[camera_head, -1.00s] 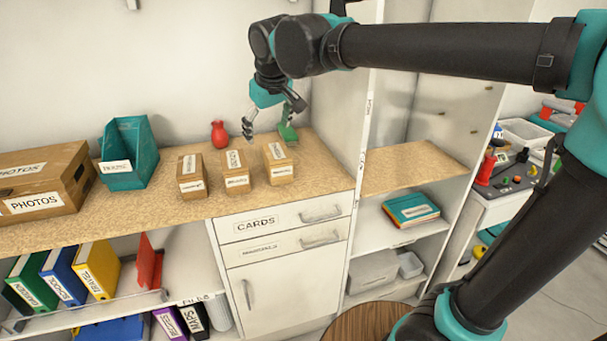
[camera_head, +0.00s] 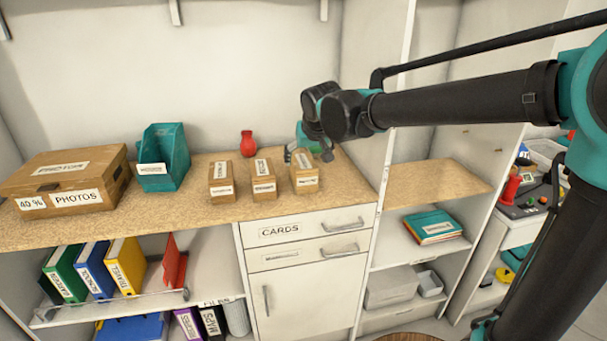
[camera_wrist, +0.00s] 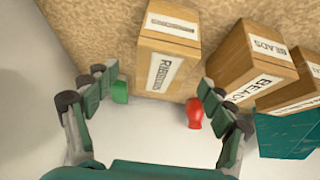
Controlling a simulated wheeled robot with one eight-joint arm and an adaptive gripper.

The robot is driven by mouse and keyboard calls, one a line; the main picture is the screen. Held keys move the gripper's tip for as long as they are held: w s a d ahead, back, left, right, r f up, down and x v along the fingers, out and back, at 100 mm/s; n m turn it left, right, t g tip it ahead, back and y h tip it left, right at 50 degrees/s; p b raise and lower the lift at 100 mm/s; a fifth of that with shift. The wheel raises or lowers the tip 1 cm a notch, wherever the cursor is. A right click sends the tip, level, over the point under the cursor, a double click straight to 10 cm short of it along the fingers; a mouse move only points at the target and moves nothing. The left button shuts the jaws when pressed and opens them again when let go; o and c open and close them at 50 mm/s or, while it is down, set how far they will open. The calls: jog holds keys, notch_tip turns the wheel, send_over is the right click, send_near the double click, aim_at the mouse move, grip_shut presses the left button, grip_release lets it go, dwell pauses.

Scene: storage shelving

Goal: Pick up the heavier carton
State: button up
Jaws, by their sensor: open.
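Three small brown cartons stand in a row on the wooden counter: left (camera_head: 221,181), middle (camera_head: 263,180) and right (camera_head: 304,183). In the wrist view, the carton labelled RIBBONS (camera_wrist: 166,50) lies ahead of my fingers; it appears to be the right one. My gripper (camera_head: 312,152) is over the back of the right carton. In the wrist view my gripper (camera_wrist: 157,82) is open, its fingers spread towards either side of the RIBBONS carton, holding nothing. Which carton is heavier cannot be seen.
A teal bin (camera_head: 164,160) and a large PHOTOS box (camera_head: 70,180) stand to the left. A tall shelf panel (camera_head: 392,110) rises close on the right.

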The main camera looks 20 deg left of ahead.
aim_at(304, 163)
jog(key=shift+a+x, duration=0.2)
jog(key=shift+x, duration=2.8)
jog(key=c, duration=1.9)
